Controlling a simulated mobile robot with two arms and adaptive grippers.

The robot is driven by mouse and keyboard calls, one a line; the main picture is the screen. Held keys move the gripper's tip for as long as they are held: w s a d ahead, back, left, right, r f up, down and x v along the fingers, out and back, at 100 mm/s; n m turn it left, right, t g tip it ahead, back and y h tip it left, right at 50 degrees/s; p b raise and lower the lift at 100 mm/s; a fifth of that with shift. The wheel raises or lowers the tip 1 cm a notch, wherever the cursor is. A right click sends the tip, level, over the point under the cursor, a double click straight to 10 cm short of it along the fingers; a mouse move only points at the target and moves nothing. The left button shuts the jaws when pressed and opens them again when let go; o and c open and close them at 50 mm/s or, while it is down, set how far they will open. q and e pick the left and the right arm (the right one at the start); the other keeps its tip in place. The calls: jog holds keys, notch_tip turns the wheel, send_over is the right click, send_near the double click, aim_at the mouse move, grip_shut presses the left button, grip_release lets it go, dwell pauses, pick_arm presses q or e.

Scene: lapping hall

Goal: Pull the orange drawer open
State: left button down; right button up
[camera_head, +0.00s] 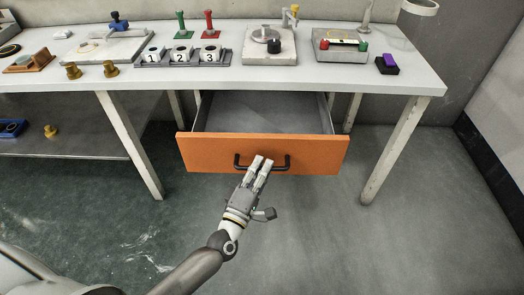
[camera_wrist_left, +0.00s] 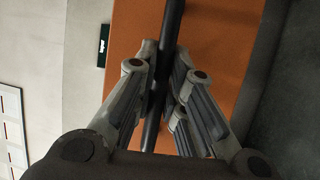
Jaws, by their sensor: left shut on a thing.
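The orange drawer (camera_head: 222,151) stands pulled out from under the white workbench, and its grey inside shows empty in the head view. Its dark bar handle (camera_head: 284,164) is on the middle of the front. My left gripper (camera_head: 260,164) is at the handle, its fingers shut on the bar. In the left wrist view the fingers (camera_wrist_left: 163,62) close from both sides on the dark handle (camera_wrist_left: 172,22), with the orange front (camera_wrist_left: 215,38) behind. My right gripper is not in view.
The workbench top (camera_head: 300,84) carries numbered blocks (camera_head: 182,57), a lapping plate (camera_head: 268,45), brass pieces and a purple block (camera_head: 387,64). Bench legs (camera_head: 388,150) stand at either side of the drawer. The floor (camera_head: 330,235) in front is clear.

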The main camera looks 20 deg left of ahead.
pick_arm(q)
jog(key=shift+s+d, duration=0.25)
jog(key=shift+s, duration=0.8)
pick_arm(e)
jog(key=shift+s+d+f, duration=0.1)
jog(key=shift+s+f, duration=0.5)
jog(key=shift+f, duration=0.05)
pick_arm(q)
jog(key=c, duration=1.5)
grip_release()
jog(key=v, duration=1.2)
